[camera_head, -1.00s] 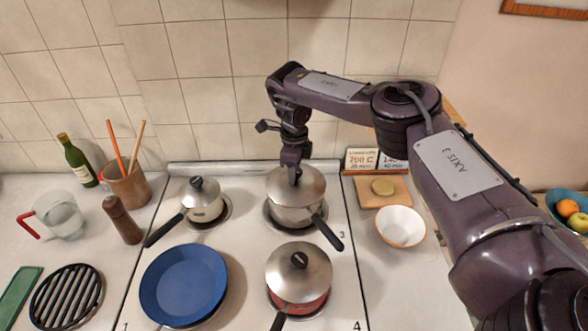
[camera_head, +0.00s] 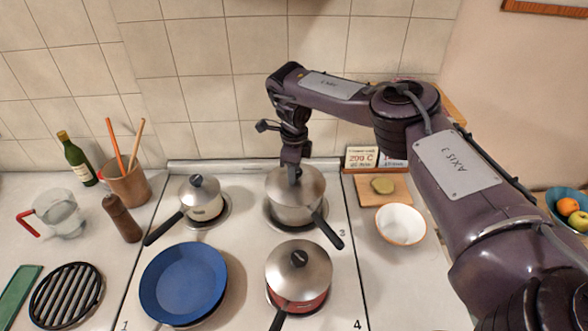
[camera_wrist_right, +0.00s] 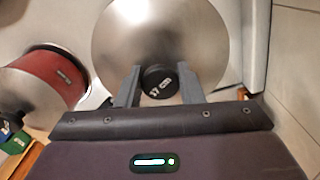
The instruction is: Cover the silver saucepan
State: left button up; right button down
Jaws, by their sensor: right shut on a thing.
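The silver saucepan (camera_head: 291,218) stands on the back right burner, its dark handle (camera_head: 328,232) pointing to the front right. A round metal lid (camera_head: 310,184) lies over its top and hides the inside. It looks level and at the rim, but I cannot tell whether it is fully seated. My right gripper (camera_head: 294,175) comes down from above onto the lid. In the right wrist view its two fingers (camera_wrist_right: 158,88) are shut on the lid's black knob (camera_wrist_right: 158,80). The left gripper is not in view.
A lidded red pan (camera_head: 298,272) stands in front, a small lidded pot (camera_head: 203,205) at the left, and a blue frying pan (camera_head: 183,284) at front left. A white bowl (camera_head: 400,225) and a wooden board (camera_head: 398,185) lie to the right. The tiled wall is close behind.

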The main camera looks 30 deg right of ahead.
jog(key=shift+c, duration=1.6)
grip_release()
jog(key=shift+r, duration=0.1)
jog(key=shift+r+p, duration=1.95)
jog(key=shift+r, duration=0.5)
jog(key=shift+r+p, duration=0.55)
jog(key=shift+r, duration=0.45)
jog(key=shift+f, duration=0.1)
